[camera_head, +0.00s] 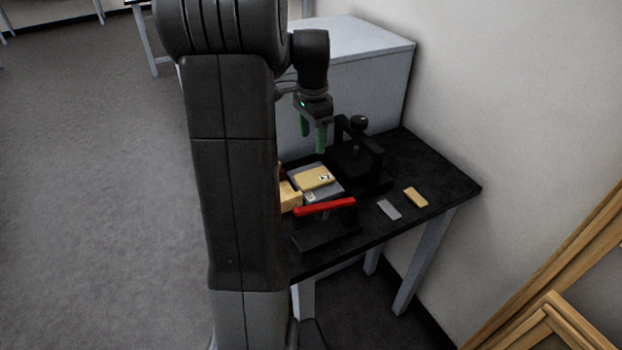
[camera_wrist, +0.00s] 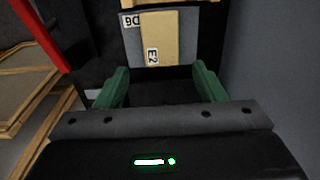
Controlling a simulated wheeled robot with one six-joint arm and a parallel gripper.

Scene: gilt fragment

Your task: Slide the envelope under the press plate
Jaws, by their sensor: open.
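A tan, envelope-like flat piece (camera_head: 316,179) with a white label lies on a grey flat piece (camera_head: 325,193) on the black table. In the wrist view the tan piece (camera_wrist: 160,40) reads E2 and the grey one (camera_wrist: 131,42) reads D6; I cannot tell for certain which is the envelope. My gripper (camera_head: 313,144) is open and empty, its green fingers above and behind the stack. In the wrist view the fingers (camera_wrist: 160,70) are apart, with the stack beyond their tips. A black press frame with a knob (camera_head: 358,124) stands to the right of the stack; its plate is hard to make out.
A red bar (camera_head: 324,206) on a black stand is in front of the stack. A wooden block (camera_head: 290,195) is at its left, partly behind my arm. A small grey piece (camera_head: 389,209) and tan piece (camera_head: 415,197) lie at right. A grey cabinet (camera_head: 365,75) stands behind.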

